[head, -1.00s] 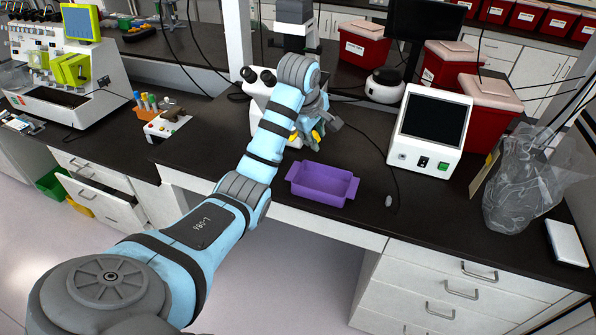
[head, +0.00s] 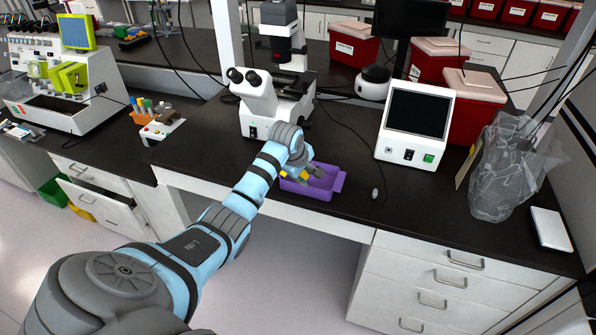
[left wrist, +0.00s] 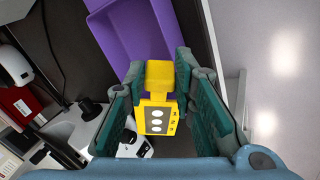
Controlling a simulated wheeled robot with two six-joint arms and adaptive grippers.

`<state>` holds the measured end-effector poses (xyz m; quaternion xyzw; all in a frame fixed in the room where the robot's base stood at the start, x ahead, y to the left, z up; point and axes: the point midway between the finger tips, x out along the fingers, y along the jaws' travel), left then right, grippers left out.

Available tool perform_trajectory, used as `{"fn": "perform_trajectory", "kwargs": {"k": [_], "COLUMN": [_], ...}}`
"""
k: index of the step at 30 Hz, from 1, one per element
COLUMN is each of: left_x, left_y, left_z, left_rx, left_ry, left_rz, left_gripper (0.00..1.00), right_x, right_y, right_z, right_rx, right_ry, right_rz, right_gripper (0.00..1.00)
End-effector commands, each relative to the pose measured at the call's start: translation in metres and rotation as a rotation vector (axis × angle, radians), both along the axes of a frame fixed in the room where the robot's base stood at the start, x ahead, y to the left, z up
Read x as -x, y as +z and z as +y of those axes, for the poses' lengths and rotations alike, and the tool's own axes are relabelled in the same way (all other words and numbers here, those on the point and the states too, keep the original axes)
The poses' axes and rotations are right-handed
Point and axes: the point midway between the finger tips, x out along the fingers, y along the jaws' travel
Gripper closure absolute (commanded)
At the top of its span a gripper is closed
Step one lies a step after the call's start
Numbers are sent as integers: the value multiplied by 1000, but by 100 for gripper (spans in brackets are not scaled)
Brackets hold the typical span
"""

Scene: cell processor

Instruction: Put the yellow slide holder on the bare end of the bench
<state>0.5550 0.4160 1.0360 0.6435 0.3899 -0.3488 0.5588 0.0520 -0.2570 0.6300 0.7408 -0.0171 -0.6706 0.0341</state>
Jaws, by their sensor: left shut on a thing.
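The yellow slide holder (left wrist: 157,108) is between the teal-padded fingers of my left gripper (left wrist: 159,75) in the left wrist view. It has a row of pale round spots on its face. In the head view my left gripper (head: 303,173) is at the left part of the purple tray, and only small yellow bits of the holder (head: 302,181) show. I cannot tell how high it is above the tray. The black bench top (head: 210,140) has a bare stretch left of the microscope. My right gripper is not in view.
The purple tray (head: 322,190) sits near the bench's front edge. The microscope (head: 262,100) stands behind my gripper. A white box with a dark screen (head: 415,125) and a clear bag (head: 510,175) stand to the right. A tube rack (head: 148,112) is at the left.

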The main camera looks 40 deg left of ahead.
Motion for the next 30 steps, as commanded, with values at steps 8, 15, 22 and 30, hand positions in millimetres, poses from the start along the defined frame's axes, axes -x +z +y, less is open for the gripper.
{"fn": "perform_trajectory", "kwargs": {"k": [8, 15, 22, 30], "left_x": [1, 1, 0, 12], "left_y": [-8, -8, -7, 27], "left_z": [3, 3, 2, 1], "left_rx": [3, 3, 3, -2], "left_ry": [1, 1, 0, -1], "left_rz": [1, 1, 0, -4], "left_gripper": [100, 56, 56, 56], "right_x": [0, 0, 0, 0], "right_y": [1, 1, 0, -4], "right_z": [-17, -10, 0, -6], "right_rx": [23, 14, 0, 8], "right_ry": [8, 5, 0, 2], "right_rz": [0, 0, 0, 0], "right_gripper": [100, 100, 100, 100]}}
